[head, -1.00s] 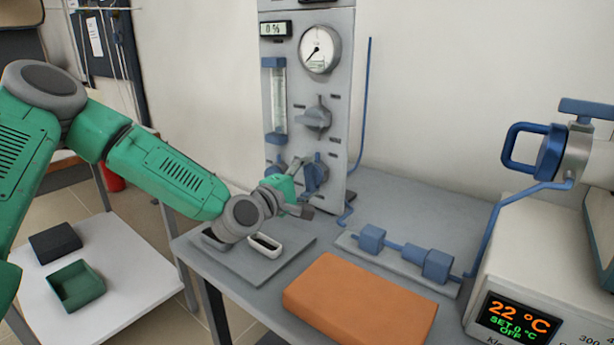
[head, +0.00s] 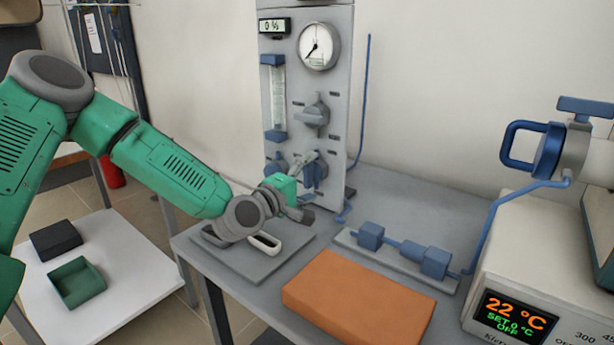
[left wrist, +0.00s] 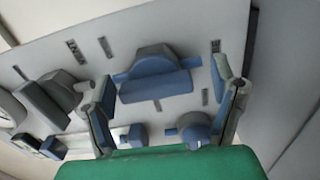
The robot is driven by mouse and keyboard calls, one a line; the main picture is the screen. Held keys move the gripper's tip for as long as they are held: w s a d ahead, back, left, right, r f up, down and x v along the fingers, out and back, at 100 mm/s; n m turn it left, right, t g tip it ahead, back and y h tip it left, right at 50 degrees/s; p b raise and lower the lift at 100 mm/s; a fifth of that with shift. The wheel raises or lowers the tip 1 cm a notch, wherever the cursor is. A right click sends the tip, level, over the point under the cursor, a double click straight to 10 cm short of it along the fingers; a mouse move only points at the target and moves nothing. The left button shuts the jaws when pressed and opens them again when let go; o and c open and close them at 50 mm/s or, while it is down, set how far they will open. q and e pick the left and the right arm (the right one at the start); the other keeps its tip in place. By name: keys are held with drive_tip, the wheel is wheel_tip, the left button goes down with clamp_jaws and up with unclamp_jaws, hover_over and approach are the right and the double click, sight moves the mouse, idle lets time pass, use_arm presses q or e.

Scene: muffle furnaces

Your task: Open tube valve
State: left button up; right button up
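The grey gas panel (head: 343,120) stands upright at the back of the bench. It carries a grey knob (head: 316,115) in the middle, a blue knob (head: 314,172) at lower right and another blue knob (head: 275,166) at lower left. I cannot read which is the tube valve. My left gripper (head: 307,186) is open in front of the lower right blue knob. In the left wrist view a wide blue knob (left wrist: 155,85) lies between the open fingers (left wrist: 165,103), with no clear contact. My right gripper is not in view.
A pressure gauge (head: 319,46) and flow tube (head: 276,95) are on the panel. A grey plate (head: 255,268) lies under my left arm. An orange block (head: 360,300), blue pipe fittings (head: 405,248) and the furnace (head: 535,245) are to the right.

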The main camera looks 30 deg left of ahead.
use_arm(q)
drive_tip(key=shift+r, duration=0.15)
drive_tip(key=s, duration=1.1)
drive_tip(key=shift+s+a, duration=0.4)
